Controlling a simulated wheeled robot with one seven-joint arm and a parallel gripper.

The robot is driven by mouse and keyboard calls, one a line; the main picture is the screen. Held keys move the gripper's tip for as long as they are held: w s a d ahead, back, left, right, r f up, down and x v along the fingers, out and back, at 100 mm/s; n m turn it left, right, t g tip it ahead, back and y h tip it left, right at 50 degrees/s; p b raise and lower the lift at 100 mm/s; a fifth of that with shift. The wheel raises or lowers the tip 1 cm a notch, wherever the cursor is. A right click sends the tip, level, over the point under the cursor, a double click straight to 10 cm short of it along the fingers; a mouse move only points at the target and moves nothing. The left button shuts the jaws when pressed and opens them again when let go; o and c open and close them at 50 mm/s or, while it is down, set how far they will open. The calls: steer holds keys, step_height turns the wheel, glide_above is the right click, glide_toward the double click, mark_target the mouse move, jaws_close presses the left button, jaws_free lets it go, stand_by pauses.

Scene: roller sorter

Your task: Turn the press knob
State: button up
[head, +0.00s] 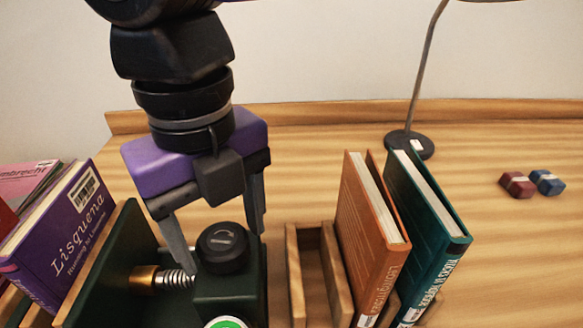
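The press knob (223,247) is a round black knob with a light curved arrow mark on its top. It sits on a dark green block (228,295) that has a green round badge with a white rim at the bottom edge of the head view. My gripper (220,245) is above the block, pointing down, with its two grey fingers spread apart. One finger is left of the knob and the other is behind and right of it. The fingers look open around the knob, and I cannot tell whether either touches it.
A spring on a brass fitting (150,279) joins the block to a dark green plate (118,265). A purple book (60,235) leans at left. An empty wooden slot (310,245), an orange book (368,240) and a teal book (428,225) stand right. A lamp base (409,145) and two small blocks (517,185) lie behind.

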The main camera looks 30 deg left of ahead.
mark_target(221, 238)
stand_by(0.3)
step_height(221, 238, up, 8)
steer(key=shift+f+p, duration=0.1)
steer(key=shift+p, duration=0.55)
